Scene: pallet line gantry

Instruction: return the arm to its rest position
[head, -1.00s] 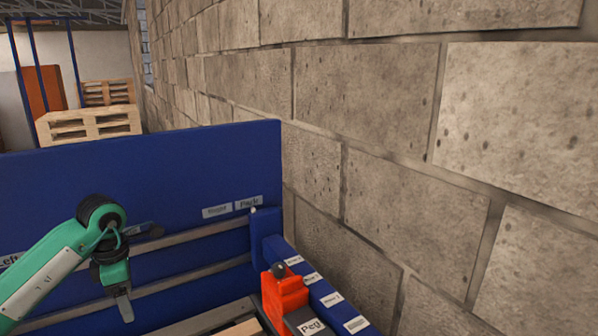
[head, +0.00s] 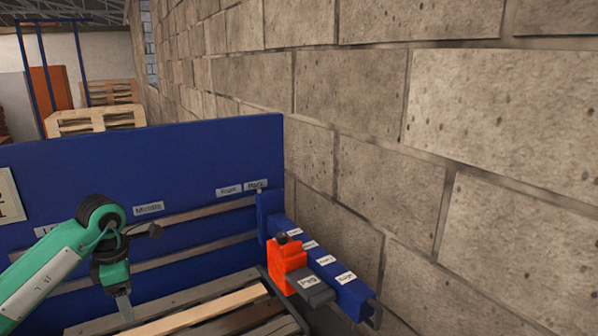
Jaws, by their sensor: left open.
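My left arm comes in from the lower left in the head view, green and grey with a black wrist joint. My left gripper (head: 124,306) points down at its end and is open, with nothing seen between its fingers. It appears in front of the blue panel and the wooden slats (head: 200,312); I cannot tell its exact height above them. My right gripper and arm are not in view.
A blue panel (head: 200,155) with small labels stands behind the slats. At right, an orange block (head: 285,262) with a black knob sits by a labelled blue rail (head: 345,285). A block wall (head: 480,130) closes the right side. Pallets (head: 95,119) stand far back.

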